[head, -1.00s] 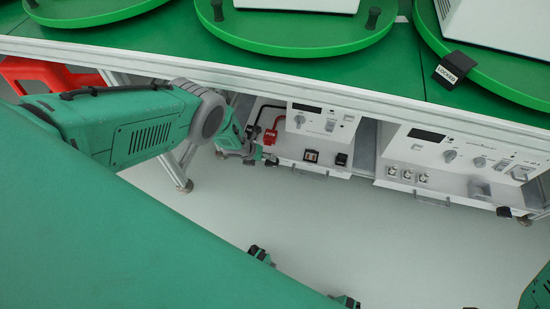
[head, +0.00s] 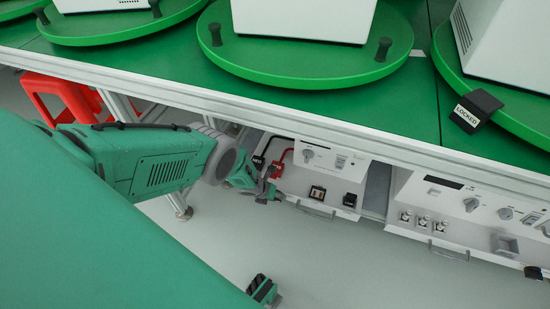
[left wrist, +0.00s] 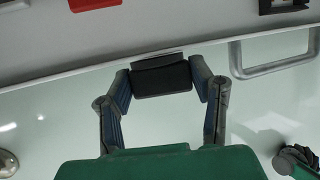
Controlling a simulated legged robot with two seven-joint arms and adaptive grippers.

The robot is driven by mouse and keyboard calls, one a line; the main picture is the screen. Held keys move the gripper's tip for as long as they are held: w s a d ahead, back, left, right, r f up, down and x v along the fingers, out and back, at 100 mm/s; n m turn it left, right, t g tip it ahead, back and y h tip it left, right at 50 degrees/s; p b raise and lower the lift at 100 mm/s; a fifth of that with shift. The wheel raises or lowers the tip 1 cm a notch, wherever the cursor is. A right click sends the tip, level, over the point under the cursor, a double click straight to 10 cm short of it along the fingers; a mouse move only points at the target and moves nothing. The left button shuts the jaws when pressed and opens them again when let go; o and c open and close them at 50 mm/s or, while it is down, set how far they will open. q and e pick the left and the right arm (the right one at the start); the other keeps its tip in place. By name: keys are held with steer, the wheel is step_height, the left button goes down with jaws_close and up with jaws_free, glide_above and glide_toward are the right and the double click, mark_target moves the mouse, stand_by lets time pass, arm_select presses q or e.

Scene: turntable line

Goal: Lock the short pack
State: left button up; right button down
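My left gripper (head: 268,194) is at the left front corner of a low white unit under the bench. In the left wrist view, its fingers (left wrist: 161,78) stand on both sides of a black block (left wrist: 161,80) at the unit's front edge and appear to touch it. A black tag marked LOCKED (head: 476,107) sits at the rim of the right turntable (head: 510,105). White boxes stand on the turntables, among them one on the middle turntable (head: 300,63); their tops are cut off. I cannot tell which is the short pack.
Red (head: 279,170) and black (head: 258,161) plugs sit just beside my left gripper. A front handle (left wrist: 270,55) is to its right. A second white unit (head: 440,212) stands further right. A red stool (head: 62,98) is at the left. The pale floor in front is open.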

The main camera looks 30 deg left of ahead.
arm_select(q)
steer(key=shift+d+y+p, duration=0.15)
steer(key=shift+y+p, duration=0.25)
steer(key=shift+y, duration=0.3)
steer(key=shift+d+f+m+g+y, duration=0.15)
steer(key=shift+m+g+y, duration=0.15)
steer(key=shift+g+y, duration=0.15)
steer(key=shift+y+b, duration=0.3)
steer(key=shift+y, duration=0.15)
steer(key=o, duration=1.2)
steer(key=shift+a, duration=0.2)
